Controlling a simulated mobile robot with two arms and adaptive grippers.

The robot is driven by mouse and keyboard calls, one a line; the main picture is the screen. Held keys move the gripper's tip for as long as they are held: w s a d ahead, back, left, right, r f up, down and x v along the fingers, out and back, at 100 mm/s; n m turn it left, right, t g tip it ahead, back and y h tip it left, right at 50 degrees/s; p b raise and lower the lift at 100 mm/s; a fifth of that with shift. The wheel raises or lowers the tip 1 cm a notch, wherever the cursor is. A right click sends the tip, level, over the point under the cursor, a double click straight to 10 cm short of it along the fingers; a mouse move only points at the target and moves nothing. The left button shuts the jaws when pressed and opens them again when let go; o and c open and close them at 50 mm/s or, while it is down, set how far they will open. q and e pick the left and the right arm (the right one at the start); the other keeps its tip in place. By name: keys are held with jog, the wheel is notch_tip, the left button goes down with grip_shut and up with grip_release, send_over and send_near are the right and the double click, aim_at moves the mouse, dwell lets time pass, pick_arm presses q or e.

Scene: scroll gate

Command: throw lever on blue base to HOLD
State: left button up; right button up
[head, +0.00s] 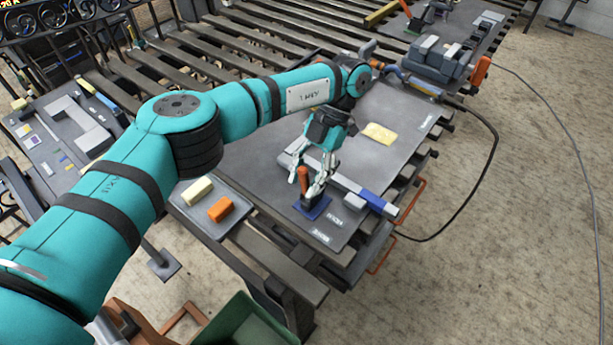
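My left gripper (307,184) points down over the dark grey plate, with its fingers around or close beside an orange lever (303,180). The lever rises from a blue base (313,208) near the plate's front edge and looks close to upright. One finger shows at the lever's left and one at its right. I cannot tell whether they touch it. White lettering (335,221) and a second white label (320,236) sit on the plate right of and in front of the base; both are too small to read surely. My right gripper is not in view.
A small shelf holds cream (197,191) and orange (220,209) blocks. A black cable (494,150) loops at right. A green bin (245,322) stands in front.

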pick_arm(q)
notch_tip(320, 180, up, 10)
dwell(0.7)
jog(key=shift+c, duration=0.2)
